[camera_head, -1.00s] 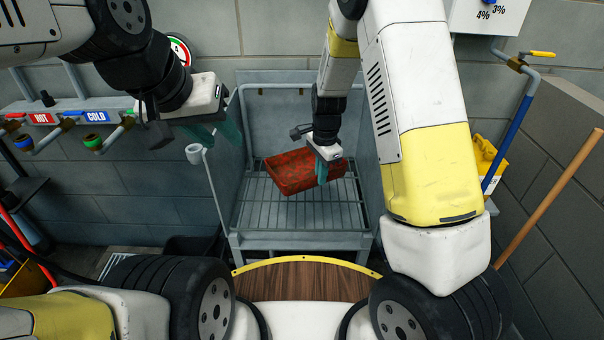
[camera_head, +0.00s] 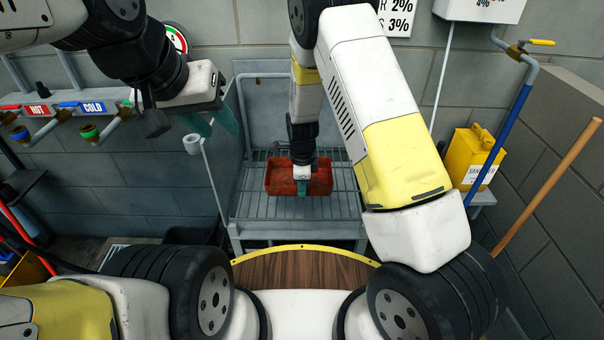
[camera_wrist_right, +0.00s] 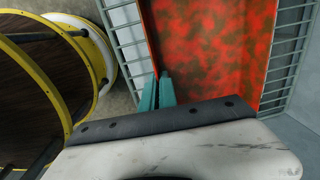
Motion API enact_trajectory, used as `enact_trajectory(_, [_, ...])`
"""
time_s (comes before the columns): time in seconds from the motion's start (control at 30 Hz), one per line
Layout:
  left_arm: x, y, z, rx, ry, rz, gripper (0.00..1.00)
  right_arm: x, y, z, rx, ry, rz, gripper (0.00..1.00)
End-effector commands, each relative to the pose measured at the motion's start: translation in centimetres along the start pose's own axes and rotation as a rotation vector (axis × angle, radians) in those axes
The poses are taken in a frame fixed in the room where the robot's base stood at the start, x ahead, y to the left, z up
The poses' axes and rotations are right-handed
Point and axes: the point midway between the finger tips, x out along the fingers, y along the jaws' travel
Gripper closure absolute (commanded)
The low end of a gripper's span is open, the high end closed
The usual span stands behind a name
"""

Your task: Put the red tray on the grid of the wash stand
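The red tray (camera_head: 322,181), mottled with dark patches, is level over the metal grid (camera_head: 258,208) of the wash stand. I cannot tell whether its underside touches the grid. My right gripper (camera_head: 302,188) is at its near wall in the head view. In the right wrist view, the teal fingers (camera_wrist_right: 157,92) are close together with the wall of the tray (camera_wrist_right: 220,50) between them. My arm hides part of the tray in the head view. My left gripper (camera_head: 218,122) is open and empty, up and to the left of the stand.
The stand has a back panel and side walls, with a grey post (camera_head: 208,170) at its left. Hot and cold taps (camera_head: 90,131) are on the left wall. A yellow sanitiser can (camera_head: 470,158) and a wooden pole (camera_head: 550,185) are at right. Bare grid surrounds the tray.

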Motion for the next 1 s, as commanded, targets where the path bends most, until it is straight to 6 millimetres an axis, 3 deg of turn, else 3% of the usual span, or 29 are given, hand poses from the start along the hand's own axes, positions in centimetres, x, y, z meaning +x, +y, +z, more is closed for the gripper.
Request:
enact_trajectory(0.2, [0.0,0.0,0.0,0.000,0.000,0.000,0.64,2.9,0.2,0.0,0.001,0.000,0.001,1.00])
enact_trajectory(0.57, [0.0,0.0,0.0,0.000,0.000,0.000,0.64,3.3,0.3,0.0,0.000,0.000,0.000,1.00])
enact_trajectory(0.6, [0.0,0.0,0.0,0.000,0.000,0.000,0.64,3.2,0.3,0.0,0.000,0.000,0.000,0.90])
enact_trajectory(0.7, [0.0,0.0,0.0,0.000,0.000,0.000,0.64,3.2,0.3,0.0,0.000,0.000,0.000,0.76])
enact_trajectory(1.0, [0.0,0.0,0.0,0.000,0.000,0.000,0.64,3.1,0.2,0.0,0.000,0.000,0.000,0.76])
